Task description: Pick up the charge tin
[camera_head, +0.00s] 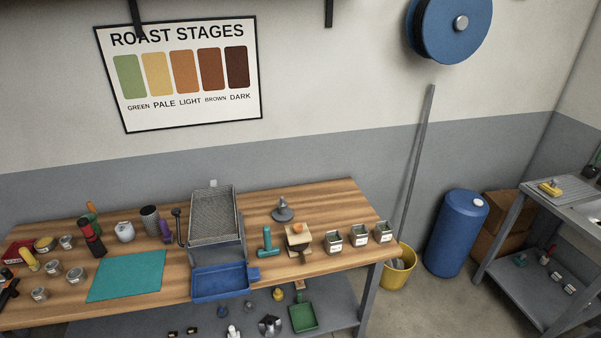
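I cannot tell for certain which vessel is the charge tin. Three small square metal tins with labels stand in a row at the right end of the wooden bench: a left one (333,241), a middle one (359,236) and a right one (383,233). Several small round metal tins also stand at the left of the bench, one near the back (67,242) and one near the front (40,294). The labels are too small to read. Neither of my grippers is recognisable in the view.
The wooden bench (330,199) carries a mesh-topped roaster (213,215), a blue tray (220,281), a teal mat (126,276) and a teal-handled tool (267,243). A yellow bucket (399,267) and a blue barrel (458,234) stand right of it. The back right bench top is mostly clear.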

